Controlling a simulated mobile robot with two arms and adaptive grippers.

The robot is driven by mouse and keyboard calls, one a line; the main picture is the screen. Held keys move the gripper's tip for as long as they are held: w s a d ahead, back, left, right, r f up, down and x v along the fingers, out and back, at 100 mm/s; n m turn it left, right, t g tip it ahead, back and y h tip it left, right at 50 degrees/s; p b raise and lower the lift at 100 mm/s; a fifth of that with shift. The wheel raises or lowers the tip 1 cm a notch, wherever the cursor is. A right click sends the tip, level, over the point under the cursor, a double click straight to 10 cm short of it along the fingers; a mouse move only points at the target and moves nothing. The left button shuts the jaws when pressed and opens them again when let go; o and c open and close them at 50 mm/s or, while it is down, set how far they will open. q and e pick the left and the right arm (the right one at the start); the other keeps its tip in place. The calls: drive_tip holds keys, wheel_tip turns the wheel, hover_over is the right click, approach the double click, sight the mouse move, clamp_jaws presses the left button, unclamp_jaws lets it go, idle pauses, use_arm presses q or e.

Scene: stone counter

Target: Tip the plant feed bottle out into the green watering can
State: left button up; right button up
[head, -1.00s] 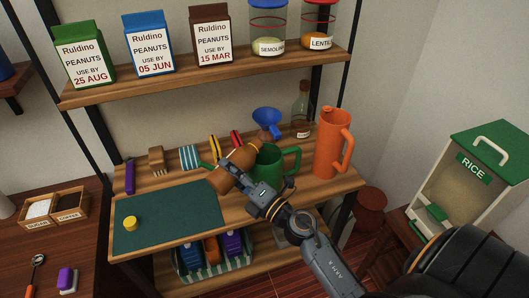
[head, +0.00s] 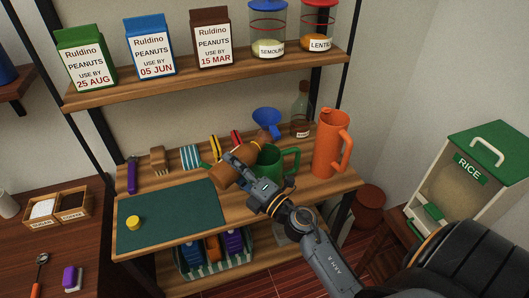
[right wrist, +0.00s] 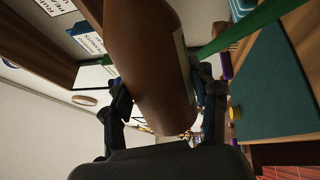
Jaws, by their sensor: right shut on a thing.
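The brown plant feed bottle (head: 225,175) is tilted well over, its neck end toward the upper right at the green watering can. My right gripper (head: 234,164) is shut around its body. The bottle fills the upper middle of the right wrist view (right wrist: 148,65), between the fingers (right wrist: 160,95). The green watering can (head: 268,166) stands upright on the middle shelf, handle to the right. The bottle and gripper partly hide it. I cannot see the bottle's mouth or any liquid clearly. My left gripper is not in view.
An orange jug (head: 330,145) stands right of the can. A blue funnel (head: 266,121) and a glass bottle (head: 301,112) are behind. A dark green mat (head: 185,222) with a yellow cap (head: 134,222) lies at left. The upper shelf (head: 190,84) hangs above.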

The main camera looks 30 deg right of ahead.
drive_tip(key=shift+r, duration=0.15)
drive_tip(key=shift+w+d+r+m+p, duration=0.15)
drive_tip(key=shift+m+p, duration=0.15)
drive_tip(key=shift+p, duration=0.2)
drive_tip(key=shift+r+m+p, duration=0.25)
drive_tip(key=shift+m+p, duration=0.05)
drive_tip(key=shift+p, duration=0.05)
drive_tip(key=shift+m, duration=0.3)
drive_tip(key=shift+p, duration=0.35)
drive_tip(key=shift+d+m, duration=0.1)
drive_tip(key=shift+m, duration=0.3)
drive_tip(key=shift+r+m+h+p, duration=0.1)
drive_tip(key=shift+m+h+p, duration=0.2)
drive_tip(key=shift+h+p, duration=0.1)
drive_tip(key=shift+r+m+p, duration=0.25)
drive_tip(key=shift+m+p, duration=0.15)
drive_tip(key=shift+p, duration=0.05)
